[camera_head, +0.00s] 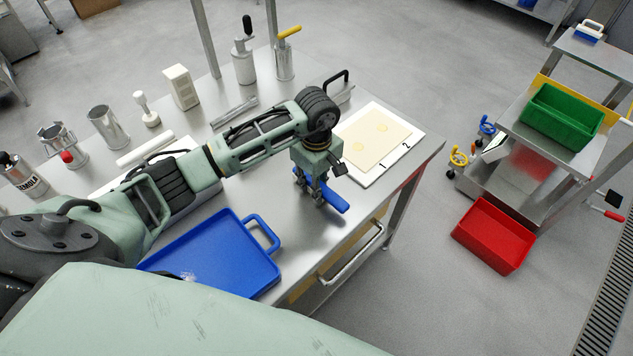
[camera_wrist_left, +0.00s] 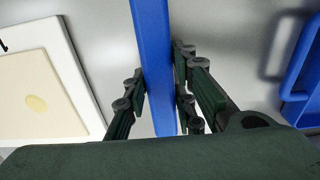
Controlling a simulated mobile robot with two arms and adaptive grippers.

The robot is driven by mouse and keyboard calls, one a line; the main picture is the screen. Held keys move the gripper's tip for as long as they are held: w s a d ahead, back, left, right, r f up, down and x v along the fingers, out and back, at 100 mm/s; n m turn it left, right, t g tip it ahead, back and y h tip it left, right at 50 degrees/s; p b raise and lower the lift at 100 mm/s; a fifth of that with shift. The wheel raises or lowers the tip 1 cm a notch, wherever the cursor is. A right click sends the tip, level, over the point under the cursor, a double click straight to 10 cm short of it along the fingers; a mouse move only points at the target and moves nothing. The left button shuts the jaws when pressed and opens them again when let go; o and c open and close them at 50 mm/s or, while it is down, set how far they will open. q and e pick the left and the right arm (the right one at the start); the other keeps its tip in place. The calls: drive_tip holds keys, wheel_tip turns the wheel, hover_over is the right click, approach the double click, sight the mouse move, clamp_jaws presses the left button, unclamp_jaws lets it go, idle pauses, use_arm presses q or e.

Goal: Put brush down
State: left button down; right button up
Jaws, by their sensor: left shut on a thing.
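The brush shows as a blue bar (camera_wrist_left: 153,50) between the fingers in the left wrist view. In the head view its blue end (camera_head: 331,199) sticks out under my left gripper (camera_head: 318,197). My left gripper (camera_wrist_left: 157,100) is shut on the brush, over the steel table between the blue tray and the white board. I cannot tell whether the brush touches the table. Its bristles are hidden. My right gripper is not in view.
A blue tray (camera_head: 222,256) lies at the table's front. A white board (camera_head: 361,176) with a pale dough sheet (camera_head: 374,142) lies to the right. Several canisters and tools stand along the back. A trolley holds a green bin (camera_head: 559,118); a red bin (camera_head: 492,236) sits lower.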

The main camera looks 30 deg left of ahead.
use_arm(q)
drive_tip(key=shift+f, duration=0.3)
drive_tip(key=shift+f, duration=0.1)
drive_tip(key=shift+f+b, duration=0.15)
drive_tip(key=shift+b, duration=0.15)
drive_tip(key=c, duration=1.5)
unclamp_jaws()
drive_tip(key=shift+o, duration=0.2)
